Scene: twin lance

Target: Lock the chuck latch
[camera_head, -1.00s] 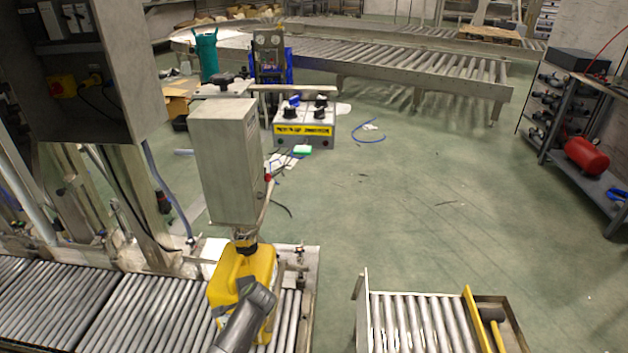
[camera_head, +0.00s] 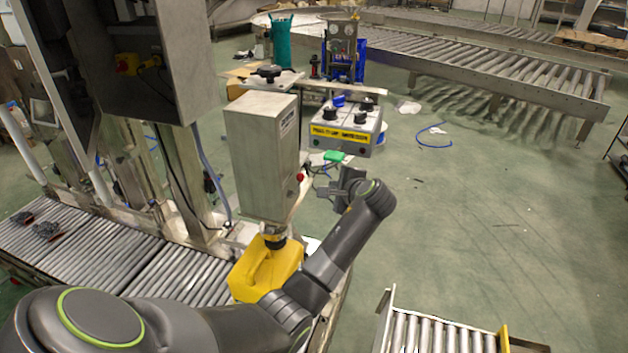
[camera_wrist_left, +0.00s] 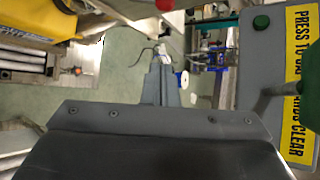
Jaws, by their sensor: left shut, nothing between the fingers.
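The yellow jerrycan (camera_head: 262,272) stands on the rollers under a tall grey box-shaped head (camera_head: 262,150). A dark chuck collar (camera_head: 274,241) joins the head to the can's top; I cannot make out a separate latch on it. My left gripper (camera_head: 324,189) is shut and empty, right of the head's lower part and apart from the can. In the left wrist view, its closed fingers (camera_wrist_left: 160,84) point away over the floor. The can (camera_wrist_left: 45,20) shows at the upper left there. My right gripper is not in view.
A red button (camera_head: 300,177) sits at the head's lower right side. A control box (camera_head: 347,128) with a yellow label stands behind; in the wrist view a grey panel (camera_wrist_left: 254,70) fills the right side. A roller tray (camera_head: 432,333) stands at the lower right. Open floor lies beyond.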

